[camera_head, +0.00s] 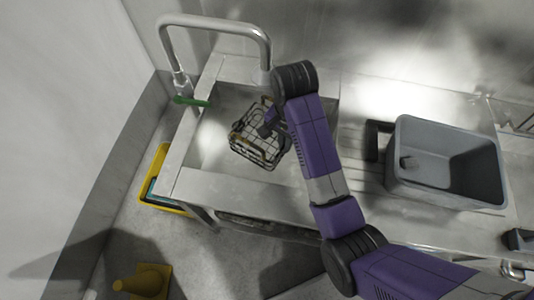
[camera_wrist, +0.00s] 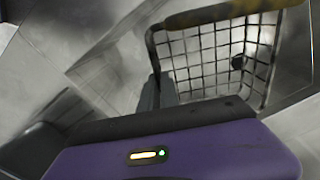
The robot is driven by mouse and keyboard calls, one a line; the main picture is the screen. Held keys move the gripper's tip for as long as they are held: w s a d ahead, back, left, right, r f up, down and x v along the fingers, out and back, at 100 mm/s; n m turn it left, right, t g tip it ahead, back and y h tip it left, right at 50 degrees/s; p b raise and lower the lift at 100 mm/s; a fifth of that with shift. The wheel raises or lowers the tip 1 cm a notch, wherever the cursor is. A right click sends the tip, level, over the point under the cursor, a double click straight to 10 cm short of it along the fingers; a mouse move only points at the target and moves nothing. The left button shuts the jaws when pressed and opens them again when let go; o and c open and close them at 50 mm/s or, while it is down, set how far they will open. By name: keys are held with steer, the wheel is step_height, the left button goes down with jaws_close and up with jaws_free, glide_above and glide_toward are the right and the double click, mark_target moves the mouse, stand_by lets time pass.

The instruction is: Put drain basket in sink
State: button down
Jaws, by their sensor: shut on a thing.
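The drain basket (camera_head: 262,149) is a dark wire basket with a yellowish handle bar. In the head view it is within the outline of the sink (camera_head: 208,150), below the tall faucet; I cannot tell whether it touches the sink floor. My gripper (camera_head: 267,128) is at the basket's upper side and is shut on it. The fingertips are partly hidden by the arm. In the wrist view the basket (camera_wrist: 215,55) fills the upper right, with its yellow-topped rim nearest the top edge, and one dark finger (camera_wrist: 157,93) shows beside its wire wall.
A grey tub (camera_head: 445,160) stands on the counter at right.

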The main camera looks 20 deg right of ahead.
step_height(320, 180, down, 14)
steer(key=b, duration=0.2)
steer(key=shift+r+b, duration=0.2)
steer(key=shift+b, duration=0.2)
steer(key=w+d, duration=0.1)
steer(key=w+d+f, duration=0.1)
steer(key=w, duration=0.1)
steer(key=shift+w+d, duration=0.15)
steer(key=shift+f, duration=0.2)
steer(key=shift+f, duration=0.1)
steer(key=c, duration=1.6)
jaws_free()
step_height(320, 180, up, 12)
steer(key=shift+r, duration=0.15)
